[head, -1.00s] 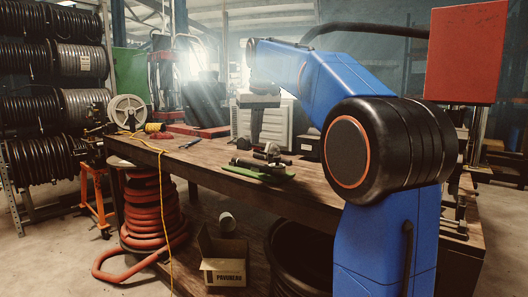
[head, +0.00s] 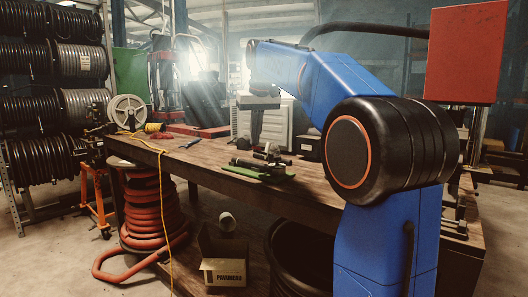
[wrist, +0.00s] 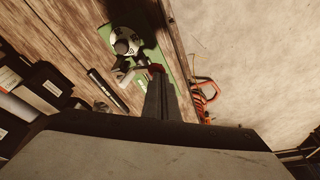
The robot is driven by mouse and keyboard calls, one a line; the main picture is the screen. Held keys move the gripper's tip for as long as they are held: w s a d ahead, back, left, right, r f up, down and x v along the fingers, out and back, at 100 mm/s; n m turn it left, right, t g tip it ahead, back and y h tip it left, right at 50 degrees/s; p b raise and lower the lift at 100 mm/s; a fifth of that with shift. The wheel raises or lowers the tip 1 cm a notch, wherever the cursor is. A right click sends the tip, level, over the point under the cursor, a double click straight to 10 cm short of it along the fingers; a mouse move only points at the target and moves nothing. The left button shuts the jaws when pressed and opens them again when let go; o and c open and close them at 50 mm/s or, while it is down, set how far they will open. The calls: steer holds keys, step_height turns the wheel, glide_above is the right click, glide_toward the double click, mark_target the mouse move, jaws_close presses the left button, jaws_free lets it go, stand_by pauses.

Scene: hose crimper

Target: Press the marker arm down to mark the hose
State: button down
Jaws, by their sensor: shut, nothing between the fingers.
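A small marking fixture (head: 268,155) of metal and dark parts stands on a green base plate (head: 240,172) on the workbench. A dark cylindrical piece (head: 245,163), perhaps the hose, lies at its left. In the wrist view the fixture's round metal top (wrist: 122,47) shows above the green plate (wrist: 178,62). A red tip (wrist: 156,69), perhaps on the marker arm, shows right at my fingertips; I cannot tell whether they touch. My gripper (wrist: 158,80) is shut and empty, pointing down above the fixture; it also shows in the head view (head: 256,138).
The wooden workbench (head: 205,160) has bare room left of the fixture. Black boxes (head: 308,147) stand behind it on the right. A dark rod (wrist: 108,92) lies beside the green plate. A hose reel (head: 127,110) and a yellow cable (head: 163,185) are at the left.

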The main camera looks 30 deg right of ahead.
mark_target(255, 148)
steer(key=shift+f, duration=2.05)
steer(key=shift+r, duration=0.1)
step_height(255, 148, up, 13)
stand_by(1.4)
